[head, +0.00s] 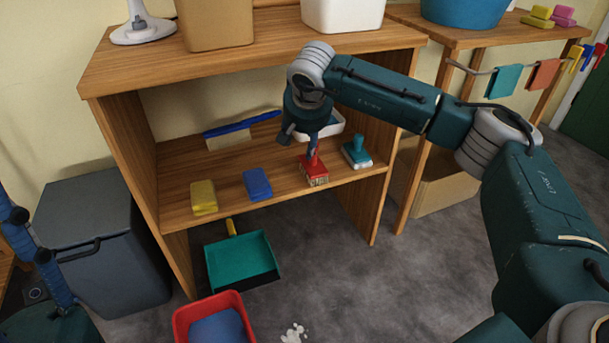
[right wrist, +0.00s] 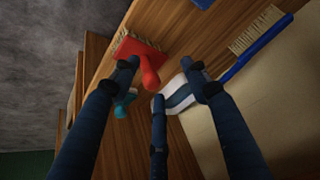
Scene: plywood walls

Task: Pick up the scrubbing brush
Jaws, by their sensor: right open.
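A red scrubbing brush (head: 315,172) with pale bristles stands on the shelf, its handle up. It also shows in the right wrist view (right wrist: 138,52). A similar teal brush (head: 356,153) stands to its right; part of it shows behind a finger in the right wrist view (right wrist: 124,104). My right gripper (head: 311,146) is just above the red brush, pointing down. Its fingers (right wrist: 158,84) are spread and empty, with one overlapping the red brush in view; I cannot tell if it touches. Blue jointed fingers of my left gripper (head: 28,232) show at the left edge, partly cut off.
A teal dustpan (head: 242,260) and red bin (head: 212,304) are below.

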